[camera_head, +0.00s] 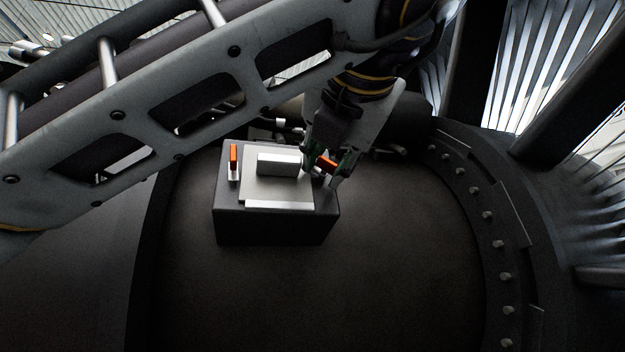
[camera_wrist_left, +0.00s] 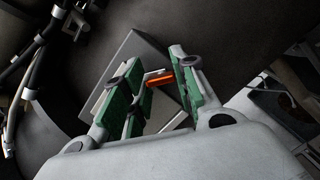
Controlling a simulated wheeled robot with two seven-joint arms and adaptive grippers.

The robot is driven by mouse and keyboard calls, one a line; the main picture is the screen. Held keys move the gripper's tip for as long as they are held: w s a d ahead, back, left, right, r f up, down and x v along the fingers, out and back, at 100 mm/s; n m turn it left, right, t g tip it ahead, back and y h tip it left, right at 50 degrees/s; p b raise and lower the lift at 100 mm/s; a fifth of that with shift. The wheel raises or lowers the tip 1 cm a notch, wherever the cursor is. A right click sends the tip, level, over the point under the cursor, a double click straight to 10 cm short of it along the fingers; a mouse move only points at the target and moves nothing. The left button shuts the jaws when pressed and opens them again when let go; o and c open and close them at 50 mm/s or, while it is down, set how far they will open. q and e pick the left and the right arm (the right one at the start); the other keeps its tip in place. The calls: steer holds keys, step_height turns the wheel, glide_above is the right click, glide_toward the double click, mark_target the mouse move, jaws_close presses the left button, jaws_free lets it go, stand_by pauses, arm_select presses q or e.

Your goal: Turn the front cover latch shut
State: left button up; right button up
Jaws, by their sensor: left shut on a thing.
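A dark box (camera_head: 275,228) with a light grey cover (camera_head: 278,203) stands in the middle of the head view. An upright orange latch (camera_head: 233,157) is on the cover's left side. A second orange latch (camera_head: 326,163) is on the right side, partly hidden by my left gripper (camera_head: 321,174). This gripper comes down from above and is shut on the right-hand latch. In the left wrist view, the orange latch handle (camera_wrist_left: 160,80) lies between the green fingers of my left gripper (camera_wrist_left: 157,88). My right gripper is in neither view.
A raised pale block (camera_head: 279,163) sits on the cover. Dark pipes (camera_head: 285,124) run behind the box. A curved flange with several bolts (camera_head: 488,216) is on the right. The dark floor (camera_head: 330,300) before the box is clear.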

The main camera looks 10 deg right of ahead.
arm_select(q)
steer(key=n+b, duration=0.1)
steer(key=n, duration=0.1)
steer(key=n+b, duration=0.1)
steer(key=b, duration=0.1)
steer(key=shift+d+f+n+y, duration=0.1)
steer(key=shift+f+n+y, duration=0.3)
steer(key=shift+c, duration=0.2)
steer(key=shift+n+y+b, duration=0.4)
steer(key=shift+n+b, duration=0.65)
steer(key=shift+n, duration=0.65)
steer(key=shift+r+n, duration=0.1)
steer(key=shift+n, duration=0.2)
steer(key=shift+o, duration=0.2)
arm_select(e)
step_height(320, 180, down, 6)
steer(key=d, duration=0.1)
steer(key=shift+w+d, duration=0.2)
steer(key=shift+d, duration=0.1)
